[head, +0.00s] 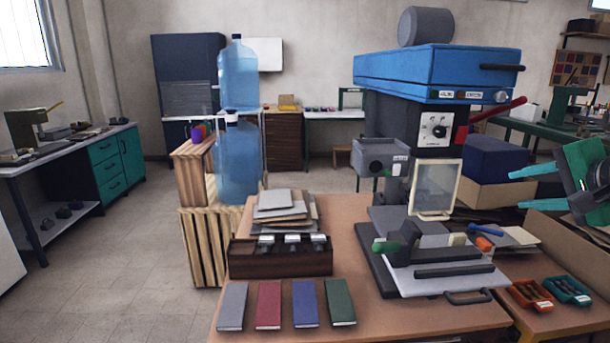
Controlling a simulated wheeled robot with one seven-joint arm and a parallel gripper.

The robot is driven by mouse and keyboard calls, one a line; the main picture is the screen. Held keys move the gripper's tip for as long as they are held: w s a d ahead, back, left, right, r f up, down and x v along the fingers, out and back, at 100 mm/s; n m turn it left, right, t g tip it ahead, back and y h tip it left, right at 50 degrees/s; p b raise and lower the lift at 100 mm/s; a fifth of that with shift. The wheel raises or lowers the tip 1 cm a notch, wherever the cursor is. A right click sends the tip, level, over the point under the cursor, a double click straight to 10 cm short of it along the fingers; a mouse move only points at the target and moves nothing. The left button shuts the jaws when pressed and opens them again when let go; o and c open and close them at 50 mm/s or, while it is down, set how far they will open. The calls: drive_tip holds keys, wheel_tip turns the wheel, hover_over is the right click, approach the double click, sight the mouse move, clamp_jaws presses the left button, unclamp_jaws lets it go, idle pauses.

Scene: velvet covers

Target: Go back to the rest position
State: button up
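My gripper (514,189) is at the right edge of the head view, its two teal fingers pointing left. The fingers are apart with nothing between them. It is raised above the right side of the table, to the right of the blue press. Four-coloured velvet covers lie in a row at the table's front left, well away from my gripper: a grey cover (232,306), a red cover (269,305), a blue cover (305,304) and a green cover (340,303). The rest of my arm is cut off by the frame's right edge.
The press (435,75) stands at the back of the table (400,318). A dark wooden box (280,260) with metal-topped items stands behind the covers. A clamp plate (450,272), a framed panel (437,190) and orange and teal trays (530,295) (568,290) are at right. Open floor is at left.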

drive_tip(key=s+a+f+n+g, duration=0.1)
drive_tip(key=s+f+n+g, duration=0.15)
drive_tip(key=s+f, duration=0.35)
drive_tip(key=s+a+f+n+g, duration=0.15)
drive_tip(key=s+f+g, duration=0.25)
drive_tip(key=f, duration=0.4)
drive_tip(key=s+a+f+n+g, duration=0.2)
drive_tip(key=s+f+n+g, duration=0.2)
drive_tip(key=s, duration=0.9)
wheel_tip(320, 180, down, 3)
drive_tip(key=shift+s+r+n+g, duration=0.15)
drive_tip(key=shift+n+g, duration=0.25)
drive_tip(key=shift+g, duration=0.65)
drive_tip(key=shift+w+f, duration=0.35)
drive_tip(key=shift+w, duration=0.25)
drive_tip(key=shift+c, duration=0.4)
